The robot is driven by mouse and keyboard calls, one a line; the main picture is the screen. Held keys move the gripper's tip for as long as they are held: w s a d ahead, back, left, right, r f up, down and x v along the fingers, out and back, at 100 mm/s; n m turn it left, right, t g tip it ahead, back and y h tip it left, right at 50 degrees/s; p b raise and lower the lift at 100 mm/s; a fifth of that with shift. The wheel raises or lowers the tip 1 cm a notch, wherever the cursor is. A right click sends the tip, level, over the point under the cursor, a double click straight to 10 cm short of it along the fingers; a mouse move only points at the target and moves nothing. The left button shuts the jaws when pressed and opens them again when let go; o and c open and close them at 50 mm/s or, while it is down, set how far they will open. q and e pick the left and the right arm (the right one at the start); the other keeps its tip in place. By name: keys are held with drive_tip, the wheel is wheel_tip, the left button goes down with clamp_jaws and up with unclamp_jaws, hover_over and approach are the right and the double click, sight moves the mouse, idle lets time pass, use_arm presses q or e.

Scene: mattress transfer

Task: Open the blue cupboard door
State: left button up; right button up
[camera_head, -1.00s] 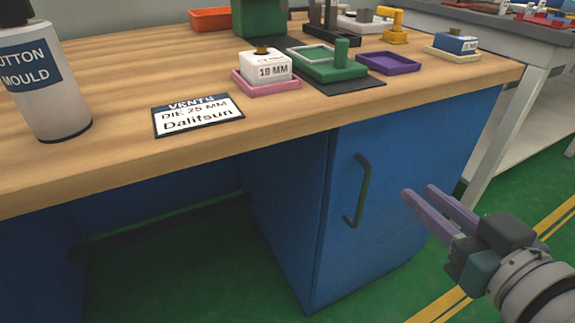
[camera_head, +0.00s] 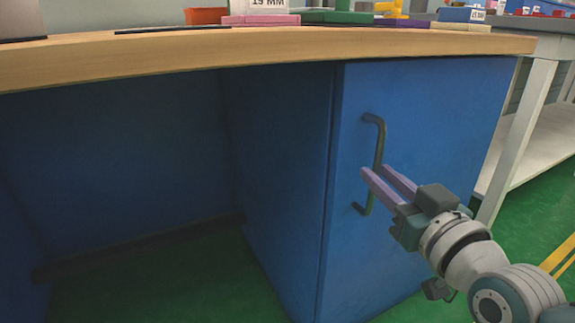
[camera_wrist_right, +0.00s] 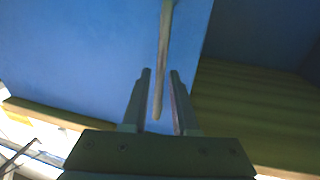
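The blue cupboard door (camera_head: 430,110) is under the right part of the bench and looks closed. Its dark bar handle (camera_head: 382,137) stands upright near the door's left edge. My right gripper (camera_head: 377,169) is at the lower half of the handle, with its purple fingers pointing at the door. In the right wrist view the handle (camera_wrist_right: 165,50) runs down between the two spread fingers (camera_wrist_right: 160,76). A gap shows beside the bar, so the fingers are around it but not closed on it. My left gripper is out of view.
The wooden bench top (camera_head: 200,55) overhangs the cupboard, with trays and blocks on it. An open knee space lies left of the cupboard. A white-legged table (camera_head: 525,120) stands at the right, behind my right arm. Green floor shows below.

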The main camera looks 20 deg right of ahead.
drive_tip(key=shift+w+d, duration=0.15)
drive_tip(key=shift+w, duration=0.85)
drive_tip(key=shift+c, duration=0.3)
clamp_jaws()
idle(0.4)
